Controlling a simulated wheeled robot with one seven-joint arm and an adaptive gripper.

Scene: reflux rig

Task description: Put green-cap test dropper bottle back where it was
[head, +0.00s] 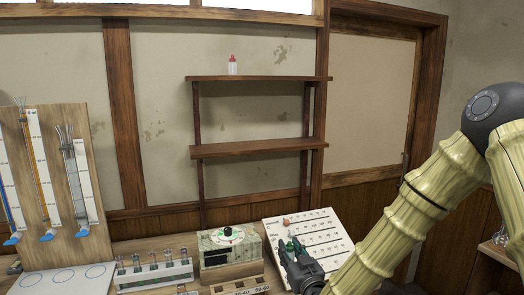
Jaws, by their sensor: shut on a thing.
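My gripper (292,256) is low in the middle right of the head view, in front of the white sloped panel. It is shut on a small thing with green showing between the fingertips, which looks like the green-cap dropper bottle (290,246). Most of that bottle is hidden by the fingers. A red-cap bottle (233,65) stands upright on the top board of the wall shelf (258,78), well above and left of my gripper.
The lower shelf board (258,148) is empty. On the bench are a rack of tubes (153,275), a box with a black knob (229,245) and the white panel (325,232) with rows of small items. A wooden board with tall columns (52,185) stands at left.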

